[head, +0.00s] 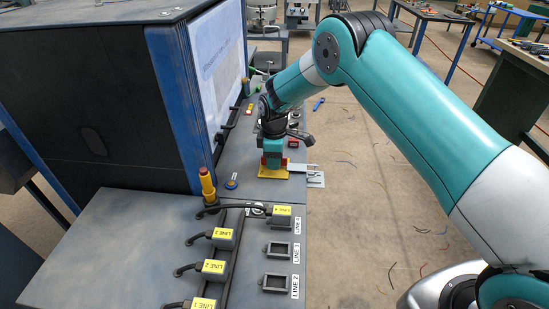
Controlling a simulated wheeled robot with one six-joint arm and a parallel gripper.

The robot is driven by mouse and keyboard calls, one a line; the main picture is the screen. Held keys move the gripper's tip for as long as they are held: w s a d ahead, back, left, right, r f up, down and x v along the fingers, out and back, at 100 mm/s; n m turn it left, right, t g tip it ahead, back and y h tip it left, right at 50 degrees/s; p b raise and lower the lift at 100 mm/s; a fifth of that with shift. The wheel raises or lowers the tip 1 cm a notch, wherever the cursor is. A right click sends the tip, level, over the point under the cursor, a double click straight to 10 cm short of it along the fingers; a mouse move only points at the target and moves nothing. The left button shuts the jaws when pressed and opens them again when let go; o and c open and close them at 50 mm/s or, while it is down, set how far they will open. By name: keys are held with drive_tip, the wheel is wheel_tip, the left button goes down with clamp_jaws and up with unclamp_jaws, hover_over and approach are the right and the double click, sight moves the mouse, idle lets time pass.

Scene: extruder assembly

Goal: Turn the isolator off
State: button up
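A yellow plate (268,175) with a little red (285,162) showing above it sits on the grey machine deck, directly below my gripper; it looks like the isolator. My arm reaches in from the right, and my gripper (273,162) points down at this plate. Its teal and dark body covers most of the red part, so the handle's position is hidden. The fingers cannot be made out, nor whether they touch the red part.
A yellow-orange post (207,185) and a blue button (231,184) stand left of the plate. Nearer are yellow-labelled line plugs (213,268) with black cables and square sockets (278,249). A dark cabinet (90,100) with blue edges rises at left. Loose wires lie on the floor at right.

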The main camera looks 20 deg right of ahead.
drive_tip(key=shift+r, duration=0.1)
wheel_tip(320, 180, up, 17)
drive_tip(key=shift+r, duration=0.15)
idle(0.4)
